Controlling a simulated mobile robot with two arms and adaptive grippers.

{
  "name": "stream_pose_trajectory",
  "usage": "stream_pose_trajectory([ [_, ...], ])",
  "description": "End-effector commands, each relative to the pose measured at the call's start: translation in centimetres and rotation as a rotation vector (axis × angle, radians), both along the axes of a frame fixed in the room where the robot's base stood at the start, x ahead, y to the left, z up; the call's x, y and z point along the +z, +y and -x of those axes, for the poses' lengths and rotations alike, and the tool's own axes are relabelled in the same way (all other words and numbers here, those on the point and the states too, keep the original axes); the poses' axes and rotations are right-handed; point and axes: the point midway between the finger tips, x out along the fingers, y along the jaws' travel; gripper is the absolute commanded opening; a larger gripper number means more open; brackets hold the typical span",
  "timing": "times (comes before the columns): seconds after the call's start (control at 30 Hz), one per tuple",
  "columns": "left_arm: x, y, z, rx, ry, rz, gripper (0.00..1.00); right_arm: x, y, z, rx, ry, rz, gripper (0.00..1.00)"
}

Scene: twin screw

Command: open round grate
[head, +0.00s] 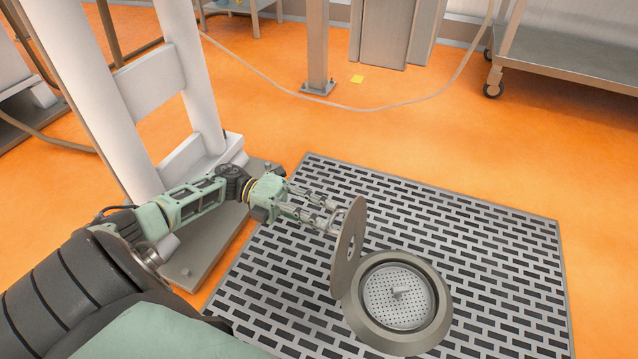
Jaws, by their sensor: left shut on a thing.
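The round grate (349,247) is a thin metal disc with a hole in its middle. It stands nearly upright on edge at the left side of the round drain (435,340). The drain is uncovered and shows a perforated strainer (398,293) with a small central knob. My left gripper (333,214) comes in from the left and is shut on the grate near its upper left side. The exact finger contact is small and partly hidden by the disc. My right gripper is not in view.
A slotted metal floor grating (470,235) surrounds the drain. White posts on a metal base (215,240) stand close to my left arm. A wheeled cart (570,62) is at the back right. A hose (380,108) lies across the orange floor, which is otherwise open on the right.

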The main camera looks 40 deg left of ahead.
Motion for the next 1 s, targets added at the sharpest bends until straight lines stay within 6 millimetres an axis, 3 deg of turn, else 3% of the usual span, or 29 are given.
stream_pose_trajectory([
  [0.13, -0.3, 0.3, 0.3, -0.004, 0.006, -0.006, 0.23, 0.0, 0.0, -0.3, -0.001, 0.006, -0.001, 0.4],
  [0.27, -0.1, 1.8, 0.6, -0.003, 0.006, -0.006, 0.23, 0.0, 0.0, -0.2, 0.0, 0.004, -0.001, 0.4],
  [0.6, 1.0, 8.9, 2.4, 0.003, 0.001, -0.003, 0.23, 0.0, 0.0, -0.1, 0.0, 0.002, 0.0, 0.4],
  [0.7, 1.1, 10.0, 2.8, 0.0, 0.0, -0.002, 0.23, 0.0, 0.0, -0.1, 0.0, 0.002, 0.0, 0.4],
  [1.0, 1.3, 11.4, 3.3, -0.002, 0.0, -0.001, 0.23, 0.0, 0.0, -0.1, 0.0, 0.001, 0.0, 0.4],
])
